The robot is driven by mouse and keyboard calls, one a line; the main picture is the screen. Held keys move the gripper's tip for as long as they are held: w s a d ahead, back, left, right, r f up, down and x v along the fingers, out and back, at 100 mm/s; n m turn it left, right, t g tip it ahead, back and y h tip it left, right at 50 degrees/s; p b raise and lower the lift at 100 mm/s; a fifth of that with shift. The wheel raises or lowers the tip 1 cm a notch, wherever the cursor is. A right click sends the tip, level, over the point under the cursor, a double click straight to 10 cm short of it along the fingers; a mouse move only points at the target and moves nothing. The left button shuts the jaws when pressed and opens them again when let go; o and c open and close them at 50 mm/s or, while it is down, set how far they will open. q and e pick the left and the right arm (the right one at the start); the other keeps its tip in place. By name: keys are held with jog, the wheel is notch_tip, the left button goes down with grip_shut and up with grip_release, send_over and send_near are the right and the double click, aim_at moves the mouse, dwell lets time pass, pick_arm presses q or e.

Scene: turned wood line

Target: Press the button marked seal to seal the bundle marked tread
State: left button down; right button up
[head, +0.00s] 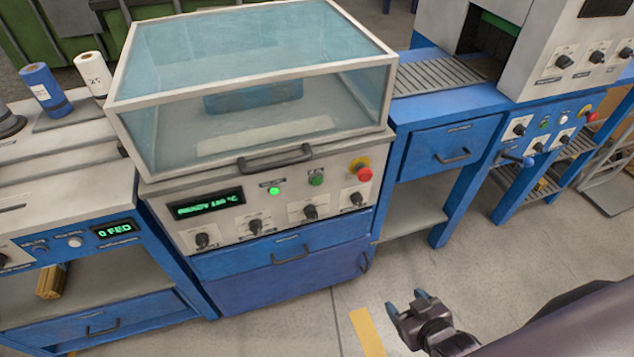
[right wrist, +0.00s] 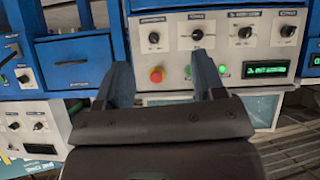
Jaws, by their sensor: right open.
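The sealing machine (head: 262,167) has a front panel with a lit green display, a glowing green lamp (head: 274,190) and a green button (head: 316,177) beside a red mushroom button (head: 364,173). The small labels are unreadable, so I cannot confirm which control is marked seal. The clear lid (head: 250,95) is down; a blue shape shows dimly inside. No bundle marked tread can be made out. My right gripper (head: 408,305) is open and empty, low in front and right of the panel. In the right wrist view its fingers (right wrist: 165,75) point toward the panel, seen upside down. My left gripper is not in view.
A left-hand unit with a "0 FED" display (head: 116,229) adjoins the machine. A blue roll (head: 45,88) and a white roll (head: 93,73) stand behind. A roller conveyor (head: 440,75) leads to another machine at right. Open floor lies in front.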

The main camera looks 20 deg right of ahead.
jog(key=shift+w, duration=0.1)
jog(key=shift+c, duration=0.3)
jog(key=shift+w+r, duration=0.1)
jog(key=c, duration=0.5)
grip_shut()
jog(key=shift+d, duration=0.15)
jog(key=shift+s, duration=0.35)
jog(key=shift+w, duration=0.15)
jog(key=shift+w, duration=0.25)
